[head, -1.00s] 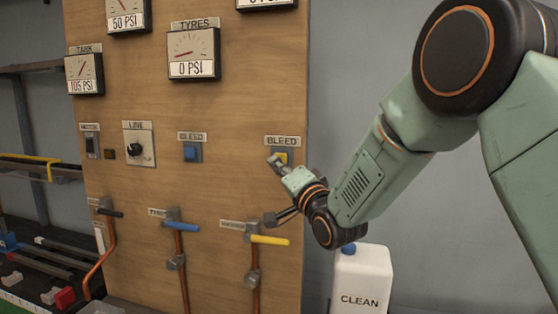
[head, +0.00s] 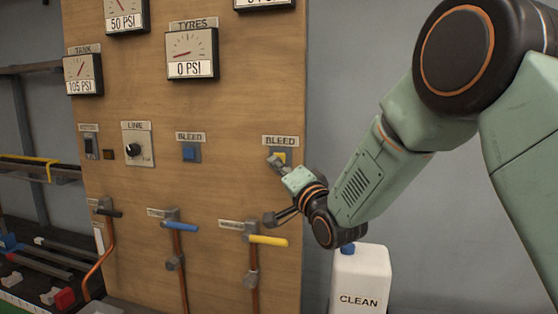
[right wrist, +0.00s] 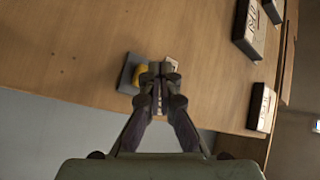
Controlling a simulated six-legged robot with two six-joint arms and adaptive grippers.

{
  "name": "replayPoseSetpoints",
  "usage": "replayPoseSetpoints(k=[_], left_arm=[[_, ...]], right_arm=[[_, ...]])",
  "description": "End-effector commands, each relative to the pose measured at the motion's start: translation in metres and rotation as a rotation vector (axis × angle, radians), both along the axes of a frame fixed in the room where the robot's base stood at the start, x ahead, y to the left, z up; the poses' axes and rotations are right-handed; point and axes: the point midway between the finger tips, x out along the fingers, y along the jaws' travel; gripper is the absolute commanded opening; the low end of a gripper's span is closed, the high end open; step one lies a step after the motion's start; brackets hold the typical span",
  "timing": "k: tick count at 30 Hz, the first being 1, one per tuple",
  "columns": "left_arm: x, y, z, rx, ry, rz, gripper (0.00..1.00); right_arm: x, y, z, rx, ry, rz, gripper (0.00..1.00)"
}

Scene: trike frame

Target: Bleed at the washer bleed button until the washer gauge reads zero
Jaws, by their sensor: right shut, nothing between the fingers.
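The yellow bleed button (head: 281,157) sits on a grey plate under a BLEED label at the right edge of the wooden panel. My right gripper (head: 274,161) is shut and empty, with its fingertips at the button and partly covering it. In the right wrist view, the shut fingertips (right wrist: 158,74) overlap the button's plate, and the yellow button (right wrist: 139,75) shows beside them. I cannot tell whether they press it. A gauge (head: 265,4) at the top edge is cut off; its reading and name are not clear. My left gripper is out of view.
A blue bleed button (head: 190,152) is left of the yellow one. The tyres gauge (head: 192,53) reads 0 PSI, the tank gauge (head: 83,74) 105 PSI. A yellow-handled valve (head: 268,240) is below my gripper. A white CLEAN bottle (head: 361,280) stands below my right arm.

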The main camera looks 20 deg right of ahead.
Motion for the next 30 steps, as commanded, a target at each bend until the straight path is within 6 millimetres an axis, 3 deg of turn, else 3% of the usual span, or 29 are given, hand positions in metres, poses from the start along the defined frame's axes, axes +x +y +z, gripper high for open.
replayPoseSetpoints(k=[30], left_arm=[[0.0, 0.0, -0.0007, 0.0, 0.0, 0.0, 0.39]], right_arm=[[0.007, -0.0055, 0.0003, 0.0, 0.0, 0.0, 0.0]])
